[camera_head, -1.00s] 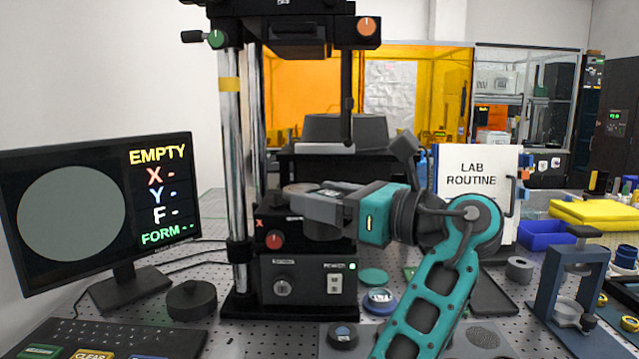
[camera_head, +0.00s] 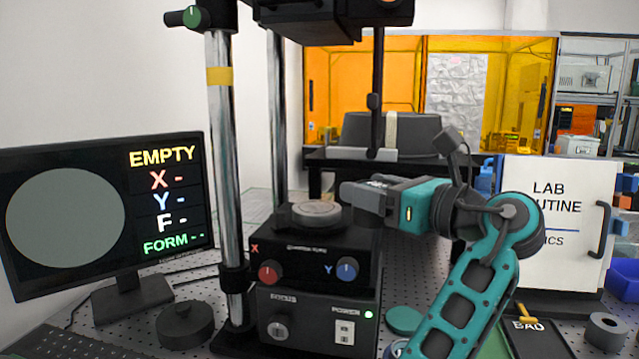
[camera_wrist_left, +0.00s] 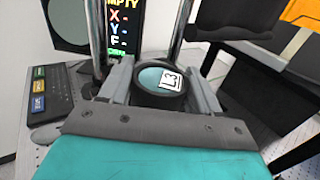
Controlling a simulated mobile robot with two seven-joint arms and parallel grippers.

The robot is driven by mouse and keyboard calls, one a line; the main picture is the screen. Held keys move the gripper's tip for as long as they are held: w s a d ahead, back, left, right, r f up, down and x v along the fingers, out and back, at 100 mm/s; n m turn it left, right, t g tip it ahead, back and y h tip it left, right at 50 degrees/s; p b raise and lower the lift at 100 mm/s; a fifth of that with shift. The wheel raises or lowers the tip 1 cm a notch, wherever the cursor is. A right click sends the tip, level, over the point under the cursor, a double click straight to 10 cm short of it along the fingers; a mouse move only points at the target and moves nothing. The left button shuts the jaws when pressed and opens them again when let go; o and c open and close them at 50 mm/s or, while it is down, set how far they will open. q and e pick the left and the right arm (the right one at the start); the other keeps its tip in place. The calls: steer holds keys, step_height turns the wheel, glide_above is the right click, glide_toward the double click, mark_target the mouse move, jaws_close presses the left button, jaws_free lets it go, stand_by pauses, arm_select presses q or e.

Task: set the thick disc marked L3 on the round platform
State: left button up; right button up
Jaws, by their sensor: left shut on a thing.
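The thick disc marked L3 shows in the left wrist view (camera_wrist_left: 160,81) with a teal top, dark rim and white L3 label. My left gripper (camera_head: 358,193) is shut on it, a finger on each side. In the head view the near finger hides most of the disc. The round platform (camera_head: 317,213) sits on top of the black instrument, a pale grey top with nothing clearly seen on it. The left gripper is at its right and appears a little higher, apart from it in the picture. My right gripper is in neither view.
Chrome posts (camera_head: 222,160) stand left of the platform, and the instrument's black head (camera_head: 330,20) hangs above. A thin dark rod (camera_head: 377,75) rises behind the gripper. The monitor (camera_head: 100,205) reads EMPTY.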

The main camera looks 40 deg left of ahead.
arm_select(q)
steer(key=a, duration=0.8)
steer(key=w+a, duration=0.1)
steer(key=a, duration=0.3)
steer(key=shift+w+a+f, duration=0.1)
steer(key=shift+a+f, duration=0.1)
steer(key=shift+f, duration=0.05)
steer(key=shift+d, duration=0.1)
steer(key=shift+f, duration=0.1)
steer(key=o, duration=1.3)
steer(key=shift+d, duration=0.1)
steer(key=d, duration=0.8)
steer(key=s+d, duration=0.1)
steer(key=d, duration=0.2)
steer(key=shift+d, duration=0.4)
steer(key=shift+s, duration=0.1)
